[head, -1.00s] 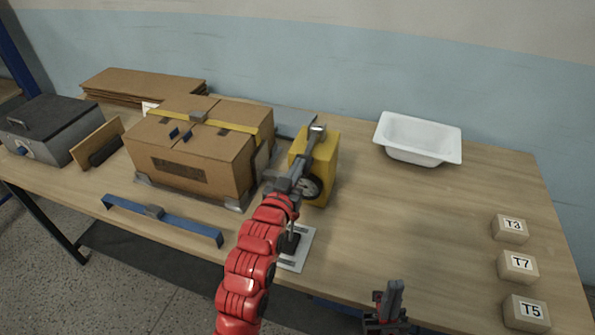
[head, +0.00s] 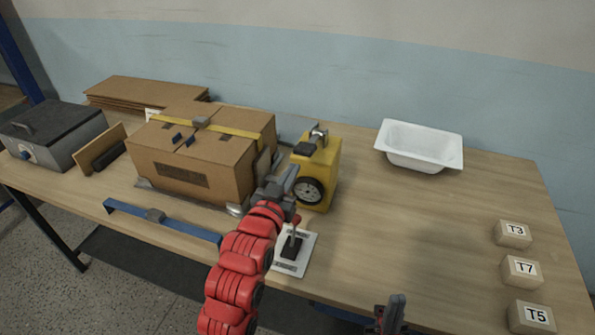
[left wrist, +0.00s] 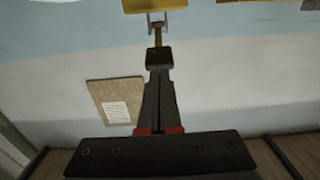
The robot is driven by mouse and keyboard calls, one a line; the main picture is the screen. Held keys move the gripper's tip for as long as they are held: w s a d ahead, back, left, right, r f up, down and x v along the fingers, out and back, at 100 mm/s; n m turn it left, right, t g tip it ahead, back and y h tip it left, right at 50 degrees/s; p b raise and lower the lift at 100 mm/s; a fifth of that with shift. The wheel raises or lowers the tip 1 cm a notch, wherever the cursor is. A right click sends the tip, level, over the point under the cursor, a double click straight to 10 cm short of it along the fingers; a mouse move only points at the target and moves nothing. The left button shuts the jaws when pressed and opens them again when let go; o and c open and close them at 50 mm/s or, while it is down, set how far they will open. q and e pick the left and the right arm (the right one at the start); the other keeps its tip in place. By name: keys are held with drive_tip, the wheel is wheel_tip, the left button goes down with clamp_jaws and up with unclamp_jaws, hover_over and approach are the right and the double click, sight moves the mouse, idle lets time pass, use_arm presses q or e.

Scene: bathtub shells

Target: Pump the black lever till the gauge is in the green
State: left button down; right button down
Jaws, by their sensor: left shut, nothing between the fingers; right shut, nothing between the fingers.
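The yellow pump box (head: 324,180) stands on the bench, a round gauge (head: 310,190) on its near face. The gauge's needle and any green zone are too small to read. The black lever (head: 304,148) is on top of the box, its dark grip end reaching toward me. My left gripper (head: 291,172) is shut and empty, just below and left of the lever grip. In the left wrist view its closed fingers (left wrist: 158,75) point at the lever's black end (left wrist: 158,57); whether they touch is unclear. My right gripper (head: 394,300) is shut at the bottom edge, partly cut off.
A strapped cardboard box (head: 195,160) stands close left of the pump. A white plate with a black switch (head: 292,246) lies in front. A white basin (head: 420,145) and blocks marked T3 (head: 513,234), T7 and T5 are at right. The bench between them is clear.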

use_arm(q)
drive_tip(key=p+v, duration=0.4)
drive_tip(key=p, duration=0.3)
drive_tip(key=shift+s+a+r, duration=0.1)
drive_tip(key=shift+s+r, duration=0.05)
drive_tip(key=shift+s, duration=0.2)
idle(1.8)
